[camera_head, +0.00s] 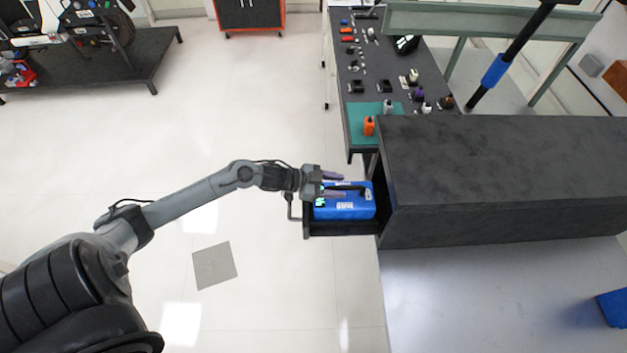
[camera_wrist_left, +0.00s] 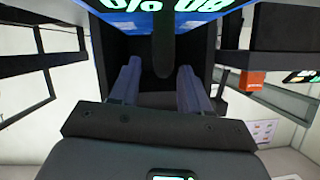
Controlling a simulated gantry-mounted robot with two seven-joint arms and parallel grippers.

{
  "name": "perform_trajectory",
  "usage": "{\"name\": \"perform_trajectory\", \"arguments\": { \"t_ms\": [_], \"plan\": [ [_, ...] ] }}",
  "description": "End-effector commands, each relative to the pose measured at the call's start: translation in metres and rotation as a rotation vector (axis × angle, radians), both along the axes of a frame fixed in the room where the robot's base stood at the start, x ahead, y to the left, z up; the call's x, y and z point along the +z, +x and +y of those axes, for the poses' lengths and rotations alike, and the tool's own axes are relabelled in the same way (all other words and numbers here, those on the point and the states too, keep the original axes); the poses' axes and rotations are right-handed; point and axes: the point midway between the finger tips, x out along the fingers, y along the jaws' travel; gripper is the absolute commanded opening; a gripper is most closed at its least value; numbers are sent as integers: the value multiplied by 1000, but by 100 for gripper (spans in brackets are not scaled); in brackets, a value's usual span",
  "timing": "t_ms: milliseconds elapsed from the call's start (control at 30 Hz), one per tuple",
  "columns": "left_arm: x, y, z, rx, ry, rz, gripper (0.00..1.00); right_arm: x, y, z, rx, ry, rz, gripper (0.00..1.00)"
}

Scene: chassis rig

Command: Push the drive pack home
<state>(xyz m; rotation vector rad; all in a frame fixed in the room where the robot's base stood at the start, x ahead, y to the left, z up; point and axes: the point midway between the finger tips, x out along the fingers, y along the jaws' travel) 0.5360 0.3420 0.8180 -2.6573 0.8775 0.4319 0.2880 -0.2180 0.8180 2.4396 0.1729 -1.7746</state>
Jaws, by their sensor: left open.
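The blue drive pack (camera_head: 345,208) with a black handle sits in a dark open tray (camera_head: 343,231) that sticks out from the left end of the long dark chassis (camera_head: 500,170). Its right end is close to the chassis opening. My left gripper (camera_head: 343,185) is over the pack's top, with its fingers apart. In the left wrist view the blue pack (camera_wrist_left: 94,28) and its dark handle (camera_wrist_left: 163,45) show, with the handle in line with the gap between the fingers (camera_wrist_left: 158,82). Whether the fingers touch the handle cannot be told. My right gripper is not in view.
A dark bench (camera_head: 372,63) with several small parts and a teal mat (camera_head: 358,137) stands behind the chassis. An orange bottle (camera_head: 369,126) is near the chassis corner. A blue block (camera_head: 613,308) lies at lower right. The floor left of the tray is clear.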

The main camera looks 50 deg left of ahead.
Motion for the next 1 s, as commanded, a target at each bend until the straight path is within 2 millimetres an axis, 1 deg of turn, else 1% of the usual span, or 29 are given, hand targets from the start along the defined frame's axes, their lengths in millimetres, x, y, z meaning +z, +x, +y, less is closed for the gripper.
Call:
{"name": "perform_trajectory", "arguments": {
  "t_ms": [33, 400, 533, 700, 767, 867, 967, 1000],
  "plan": [
    [4, -6, 4, -1, 2, 2, 46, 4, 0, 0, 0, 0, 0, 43],
    [27, -53, 36, -2, 2, 3, 46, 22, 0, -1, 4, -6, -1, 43],
    [33, -66, 44, -3, 1, 2, 46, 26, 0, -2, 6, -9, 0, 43],
    [38, -77, 51, 0, 1, 1, 46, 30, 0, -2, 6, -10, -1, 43],
    [38, -79, 51, 4, 5, 2, 46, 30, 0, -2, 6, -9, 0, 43],
    [32, -82, 45, 32, 23, 9, 46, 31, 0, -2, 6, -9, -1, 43],
    [19, -86, 29, 90, 63, 32, 46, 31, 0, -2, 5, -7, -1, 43],
    [13, -88, 21, 124, 83, 46, 46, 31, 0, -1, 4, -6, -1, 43]
  ]
}}
